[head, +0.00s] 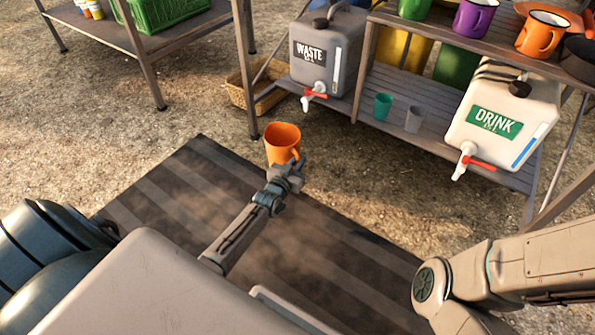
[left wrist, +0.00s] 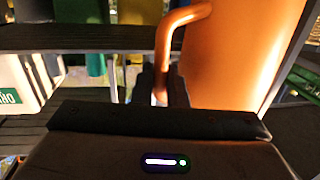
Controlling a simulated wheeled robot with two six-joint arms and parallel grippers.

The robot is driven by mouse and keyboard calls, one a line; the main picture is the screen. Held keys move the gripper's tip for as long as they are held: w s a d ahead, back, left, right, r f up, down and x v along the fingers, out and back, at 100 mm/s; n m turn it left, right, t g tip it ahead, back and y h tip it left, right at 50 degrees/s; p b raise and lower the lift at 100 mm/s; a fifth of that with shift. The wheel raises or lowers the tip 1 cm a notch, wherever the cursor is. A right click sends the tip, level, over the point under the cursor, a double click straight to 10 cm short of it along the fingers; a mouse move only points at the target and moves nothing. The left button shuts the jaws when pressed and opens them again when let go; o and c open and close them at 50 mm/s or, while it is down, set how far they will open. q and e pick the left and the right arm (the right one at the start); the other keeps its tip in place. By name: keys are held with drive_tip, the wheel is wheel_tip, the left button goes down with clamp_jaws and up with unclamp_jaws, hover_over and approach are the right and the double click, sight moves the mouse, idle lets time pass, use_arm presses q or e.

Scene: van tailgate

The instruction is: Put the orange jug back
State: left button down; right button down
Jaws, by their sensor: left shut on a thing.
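The orange jug (head: 282,141) is upright in the head view, in front of the shelf unit, over the far edge of the dark striped mat. My left gripper (head: 291,166) is at its near right side and shut on its handle. In the left wrist view the jug's orange wall (left wrist: 240,55) fills the upper right, and its handle (left wrist: 168,38) runs down between the fingers (left wrist: 165,85). The fingertips are dark and partly hidden there. My right arm shows at the lower right of the head view, with its gripper out of view.
The shelf unit's lower board (head: 440,127) holds a grey WASTE container (head: 325,75), a white DRINK container (head: 500,95) and two small cups (head: 383,105). Green, purple (head: 474,17) and orange mugs (head: 541,33) stand on the top board. A wicker basket (head: 258,90) lies left of it.

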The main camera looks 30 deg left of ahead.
use_arm(q)
drive_tip(key=shift+f+b, duration=0.9)
drive_tip(key=shift+f, duration=0.45)
drive_tip(key=shift+f, duration=0.15)
drive_tip(key=c, duration=1.5)
unclamp_jaws()
drive_tip(key=shift+o, duration=0.2)
